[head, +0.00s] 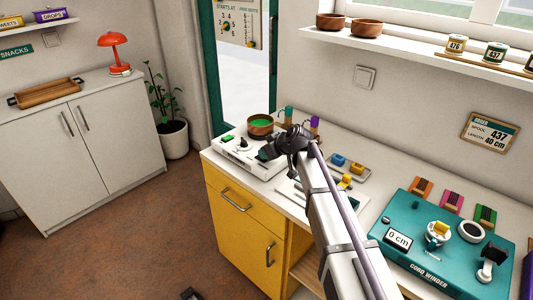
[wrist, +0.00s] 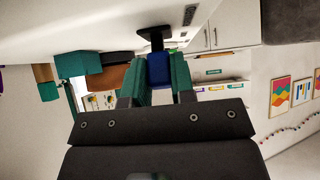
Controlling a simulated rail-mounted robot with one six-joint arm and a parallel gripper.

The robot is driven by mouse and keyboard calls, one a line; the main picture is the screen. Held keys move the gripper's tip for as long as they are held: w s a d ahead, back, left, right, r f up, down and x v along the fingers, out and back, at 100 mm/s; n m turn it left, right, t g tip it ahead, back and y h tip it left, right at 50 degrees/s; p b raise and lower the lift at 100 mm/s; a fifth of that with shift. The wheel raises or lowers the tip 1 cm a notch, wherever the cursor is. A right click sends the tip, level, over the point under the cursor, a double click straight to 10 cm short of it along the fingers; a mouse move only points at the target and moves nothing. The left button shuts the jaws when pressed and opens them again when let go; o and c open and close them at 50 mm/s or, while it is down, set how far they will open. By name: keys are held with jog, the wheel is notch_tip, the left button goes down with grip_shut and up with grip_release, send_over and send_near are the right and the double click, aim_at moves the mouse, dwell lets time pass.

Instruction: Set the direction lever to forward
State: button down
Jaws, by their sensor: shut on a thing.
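In the wrist view, the green finger pads of my gripper (wrist: 158,83) are shut on a blue handle (wrist: 158,70). A black part (wrist: 155,36) shows just beyond the handle. I take the handle to be the direction lever, but its marks and setting cannot be read.
A tray with blue and yellow pieces (head: 348,167) lies just right of my arm.

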jog(key=c, duration=1)
grip_release()
jog(key=shift+o, duration=0.2)
jog(key=p+v, duration=0.7)
jog(key=v, duration=0.4)
jog(key=shift+a, duration=0.1)
jog(key=s+d+f+m+g+h, duration=0.1)
jog(key=s+d+m+g+h, duration=0.1)
jog(key=s, duration=0.7)
jog(key=s+d+f+m+g+h+p, duration=0.1)
jog(key=s+d+m+g+h, duration=0.1)
jog(key=s+d, duration=0.5)
jog(key=s+d+f+m+g+h+p, duration=0.1)
jog(key=s+d+m, duration=0.4)
jog(key=s, duration=0.6)
jog(key=f+m+g+h, duration=0.1)
jog(key=h, duration=0.1)
jog(key=shift+h, duration=0.3)
